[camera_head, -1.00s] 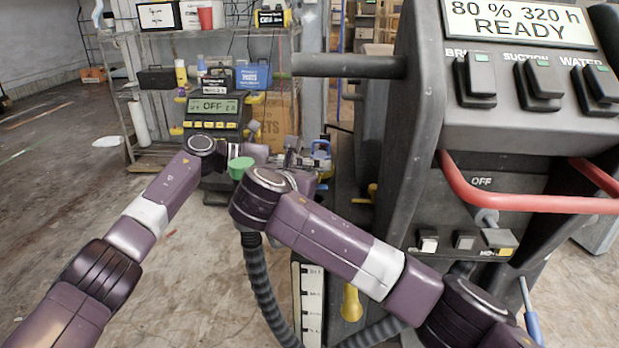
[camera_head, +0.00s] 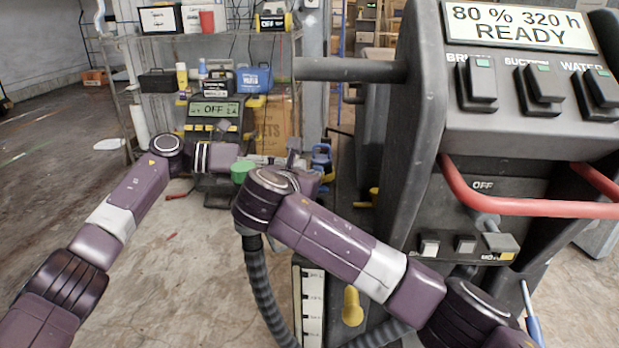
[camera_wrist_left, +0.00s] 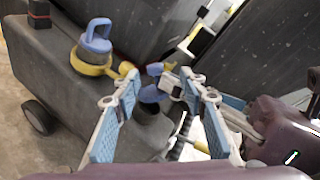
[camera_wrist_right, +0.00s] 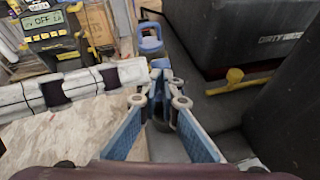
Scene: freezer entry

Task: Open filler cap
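My left gripper (camera_wrist_left: 160,84) is open, its two blue-padded fingers spread apart; in the head view it is mostly hidden behind my right wrist. Between and beyond its fingers is a blue cap (camera_wrist_left: 151,94), with a dark round shape below it; I cannot tell whether that is an open mouth. My right gripper (camera_wrist_right: 164,78) is nearly closed, its tips at this blue cap (camera_wrist_right: 160,63), and it appears to grip it. A second blue cap (camera_wrist_left: 95,42) sits upright on a yellow collar farther off; it also shows in the right wrist view (camera_wrist_right: 150,40).
The dark machine's control panel (camera_head: 530,90) reads READY, with a red handle (camera_head: 530,207) below. A shelf (camera_head: 215,35) stands behind. Open floor lies at left.

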